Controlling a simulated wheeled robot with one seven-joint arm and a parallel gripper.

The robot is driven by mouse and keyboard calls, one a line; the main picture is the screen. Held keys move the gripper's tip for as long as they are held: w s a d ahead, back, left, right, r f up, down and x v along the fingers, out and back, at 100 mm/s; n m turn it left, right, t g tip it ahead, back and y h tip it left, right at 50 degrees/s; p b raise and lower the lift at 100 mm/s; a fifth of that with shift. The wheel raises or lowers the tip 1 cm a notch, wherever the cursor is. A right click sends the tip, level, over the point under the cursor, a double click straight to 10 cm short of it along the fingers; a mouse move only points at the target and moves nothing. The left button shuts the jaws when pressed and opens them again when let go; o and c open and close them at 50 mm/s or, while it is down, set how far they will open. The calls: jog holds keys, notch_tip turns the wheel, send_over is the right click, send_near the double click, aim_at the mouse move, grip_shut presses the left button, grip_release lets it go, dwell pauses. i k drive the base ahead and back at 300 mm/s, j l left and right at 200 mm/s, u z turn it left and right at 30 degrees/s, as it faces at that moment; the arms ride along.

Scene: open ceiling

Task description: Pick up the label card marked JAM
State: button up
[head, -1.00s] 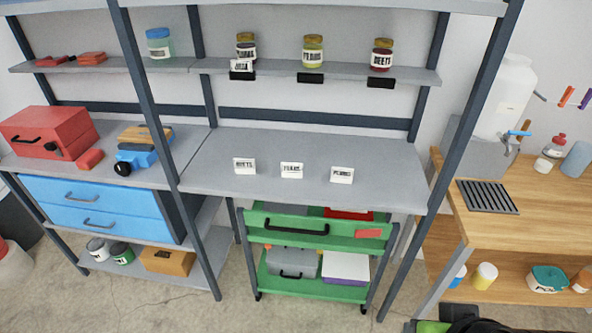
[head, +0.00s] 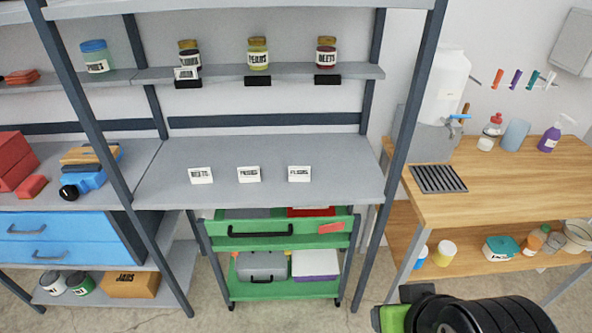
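A small white card (head: 186,73) stands on the upper shelf in front of the left dark jar (head: 190,55), at a black holder (head: 188,84). Its short lettering looks like JAM but is too small to read surely. Three more white cards stand apart on the middle shelf. The left card (head: 201,175) seems to read BEETS, and the right card (head: 299,173) seems to read PLUMS. The middle card (head: 249,174) is hard to read. A black and green part of my arm shows at the bottom right, well away from the cards. No fingertips can be made out.
A yellow-green jar (head: 258,54) and a dark red jar (head: 326,53) stand behind empty-looking black holders. Dark uprights frame the grey middle shelf (head: 260,198), which is mostly clear. A green cart (head: 275,244) stands underneath. A wooden bench (head: 500,185) stands at right.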

aim_at(186, 73)
jog(key=i+j+u, duration=0.2)
jog(key=u, duration=0.25)
jog(key=i+j+u, duration=0.15)
jog(key=u, duration=0.3)
jog(key=i+u, duration=0.6)
jog(key=u, duration=0.3)
jog(key=i+l+u, duration=0.15)
jog(key=u, duration=0.3)
jog(key=i+l+u, duration=0.25)
jog(key=u, duration=0.2)
jog(key=i, duration=0.05)
